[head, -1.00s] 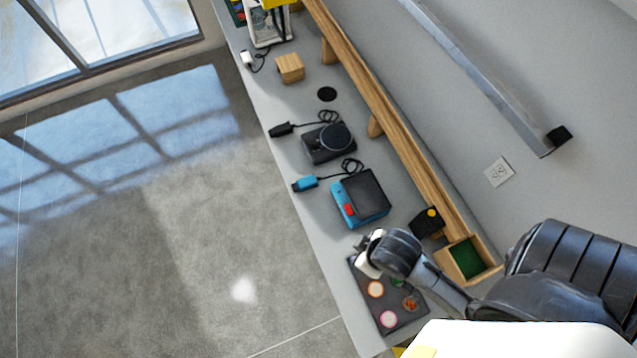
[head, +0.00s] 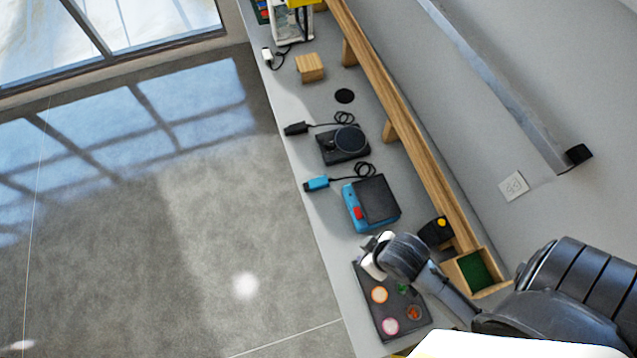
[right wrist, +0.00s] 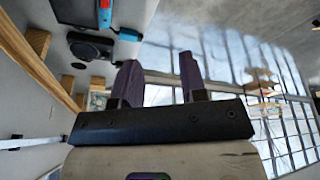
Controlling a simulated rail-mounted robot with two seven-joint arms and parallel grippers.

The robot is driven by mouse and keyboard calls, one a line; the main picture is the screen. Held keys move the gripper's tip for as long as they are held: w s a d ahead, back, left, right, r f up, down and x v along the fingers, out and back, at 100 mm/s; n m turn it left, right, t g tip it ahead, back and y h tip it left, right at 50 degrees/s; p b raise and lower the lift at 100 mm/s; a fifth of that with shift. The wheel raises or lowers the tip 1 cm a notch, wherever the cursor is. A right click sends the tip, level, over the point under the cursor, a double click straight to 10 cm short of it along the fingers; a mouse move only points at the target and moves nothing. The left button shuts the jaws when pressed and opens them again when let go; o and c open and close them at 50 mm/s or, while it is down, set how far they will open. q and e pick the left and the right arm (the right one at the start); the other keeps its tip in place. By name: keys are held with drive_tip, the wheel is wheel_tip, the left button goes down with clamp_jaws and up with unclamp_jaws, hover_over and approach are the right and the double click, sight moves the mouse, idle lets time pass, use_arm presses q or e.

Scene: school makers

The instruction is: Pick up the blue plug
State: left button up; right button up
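The blue plug (head: 316,184) lies near the bench's left edge, joined by a black cable to a blue device with a dark top (head: 376,200). In the right wrist view the blue plug (right wrist: 130,35) shows beyond the fingers, near the top, next to part of the blue device (right wrist: 104,17). My right gripper (right wrist: 158,80) is open, with nothing between its two dark fingers, and apart from the plug. In the head view my right wrist is over the dark tray, below the blue device; the fingertips are not clear there. My left gripper is not in view.
A black device (head: 342,146) with a black plug (head: 296,128) lies further up the bench. A wooden block (head: 310,68) and a white plug (head: 267,57) are beyond. A dark tray (head: 368,315) holds several round pieces. A wooden rail (head: 400,140) runs along the wall side.

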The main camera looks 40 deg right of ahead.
drive_tip(key=shift+a, duration=0.1)
drive_tip(key=o, duration=0.7)
